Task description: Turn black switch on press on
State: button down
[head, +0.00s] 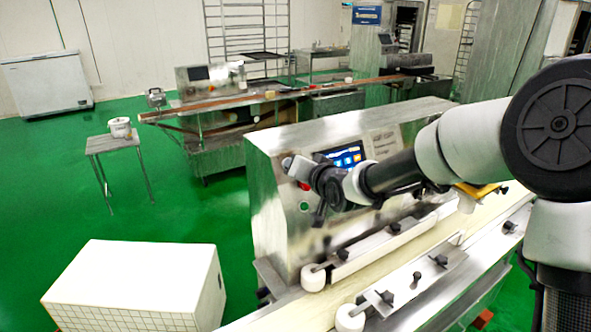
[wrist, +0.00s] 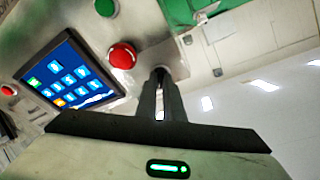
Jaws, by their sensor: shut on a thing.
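The press (head: 275,215) is a brushed-metal machine with a sloping front panel. Its panel has a lit blue touchscreen (wrist: 70,78), a red button (wrist: 122,55) and a green button (wrist: 106,7). My gripper (wrist: 161,80) reaches the panel beside the red button, and its dark fingers are shut on a small dark part that I take for the black switch (wrist: 160,71). The fingers mostly hide the switch, so its turned position cannot be told. In the head view my wrist covers part of the panel, and the switch cannot be made out.
A conveyor belt (head: 375,248) with guide rails and black knobs runs along the press. A white tiled box (head: 140,285) stands at the front left. A small table (head: 113,142) with a white pot stands on the open green floor behind. Another machine line is further back.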

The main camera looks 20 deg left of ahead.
jog(key=shift+m+h, duration=0.3)
jog(key=shift+m, duration=0.6)
jog(key=shift+m+b, duration=0.3)
jog(key=c, duration=1.9)
grip_release()
jog(key=shift+o, duration=0.2)
jog(key=p+v, duration=0.4)
jog(key=v, duration=1.3)
jog(key=shift+s, duration=0.25)
jog(key=shift+d, duration=0.1)
